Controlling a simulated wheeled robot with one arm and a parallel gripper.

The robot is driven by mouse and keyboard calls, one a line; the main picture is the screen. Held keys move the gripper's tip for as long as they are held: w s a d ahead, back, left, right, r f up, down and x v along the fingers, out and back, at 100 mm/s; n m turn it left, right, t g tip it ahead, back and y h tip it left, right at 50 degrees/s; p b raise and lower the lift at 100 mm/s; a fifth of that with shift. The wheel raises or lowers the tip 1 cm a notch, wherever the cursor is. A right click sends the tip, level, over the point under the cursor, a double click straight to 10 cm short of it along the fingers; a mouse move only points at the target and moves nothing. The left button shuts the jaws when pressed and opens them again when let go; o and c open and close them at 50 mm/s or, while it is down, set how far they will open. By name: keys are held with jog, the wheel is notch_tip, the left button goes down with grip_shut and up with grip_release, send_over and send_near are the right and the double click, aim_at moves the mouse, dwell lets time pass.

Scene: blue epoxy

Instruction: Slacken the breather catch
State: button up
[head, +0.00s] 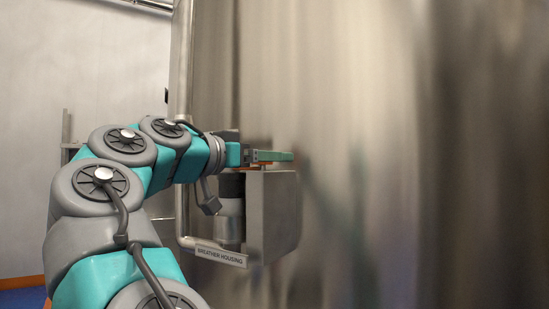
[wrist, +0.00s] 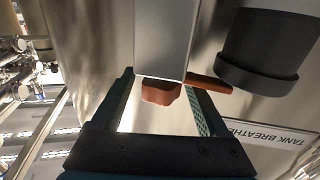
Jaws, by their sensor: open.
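The breather catch is an orange-brown knob (wrist: 160,93) at the end of the grey breather housing (wrist: 163,40) in the wrist view. A thin orange-brown bar runs from beside it to the right, past the right finger. My gripper (wrist: 162,84) is open, with one finger on each side of the knob. A gap shows at the left finger; contact on the right cannot be told. In the head view my gripper (head: 272,156) is at the top of the housing (head: 272,215), and the catch is mostly hidden by the fingers.
A black-capped cylinder (wrist: 265,50) stands beside the housing, close to the right finger. A tank breather label (wrist: 265,135) is on the steel wall. In the head view, the tank wall (head: 400,150) fills the right, and a vertical pipe (head: 183,60) stands left of the housing.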

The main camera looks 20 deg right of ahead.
jog(key=shift+x, duration=1)
grip_shut()
